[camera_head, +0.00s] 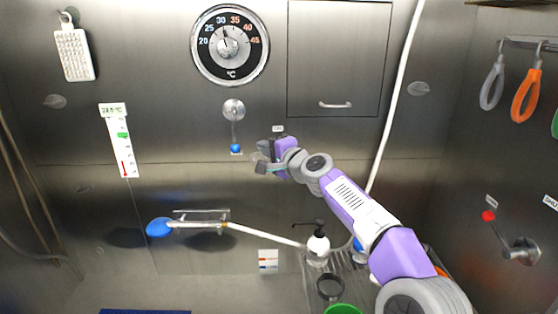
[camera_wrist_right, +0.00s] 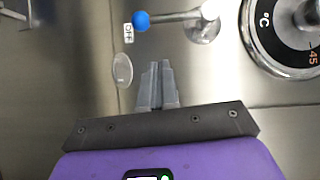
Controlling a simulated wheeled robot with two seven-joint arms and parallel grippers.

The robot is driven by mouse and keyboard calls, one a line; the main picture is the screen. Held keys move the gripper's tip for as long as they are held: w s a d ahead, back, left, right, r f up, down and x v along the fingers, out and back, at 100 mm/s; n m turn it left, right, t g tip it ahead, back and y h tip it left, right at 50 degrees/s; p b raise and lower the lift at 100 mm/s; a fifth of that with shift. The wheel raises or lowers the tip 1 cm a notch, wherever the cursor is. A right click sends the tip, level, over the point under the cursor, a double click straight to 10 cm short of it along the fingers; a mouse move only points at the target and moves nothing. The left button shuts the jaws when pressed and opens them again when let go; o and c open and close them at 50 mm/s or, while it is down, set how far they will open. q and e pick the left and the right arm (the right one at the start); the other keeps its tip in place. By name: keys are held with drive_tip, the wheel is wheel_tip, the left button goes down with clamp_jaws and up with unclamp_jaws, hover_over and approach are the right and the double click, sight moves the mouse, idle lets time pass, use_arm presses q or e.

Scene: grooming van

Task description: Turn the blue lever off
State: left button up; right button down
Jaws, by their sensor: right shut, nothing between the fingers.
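The blue lever is a metal arm with a blue ball (camera_head: 236,148) on its end. It hangs straight down from a round metal pivot (camera_head: 234,107) on the steel wall, below the dial. In the right wrist view the blue ball (camera_wrist_right: 141,20) is beside a small label reading OFF (camera_wrist_right: 128,33). My right gripper (camera_head: 262,163) is shut and empty, just right of and slightly below the ball. Its fingertips (camera_wrist_right: 158,68) show apart from the ball and lever in the wrist view. My left gripper is not in view.
A temperature dial (camera_head: 230,45) is above the lever. A small label (camera_head: 278,128) is just above my right gripper. A red-knobbed lever (camera_head: 488,216) is on the right wall. A clear oval disc (camera_wrist_right: 122,70) is near the fingertips.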

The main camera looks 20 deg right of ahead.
drive_tip(key=shift+b+v, duration=0.5)
drive_tip(key=shift+v, duration=2.35)
drive_tip(key=shift+f, duration=0.15)
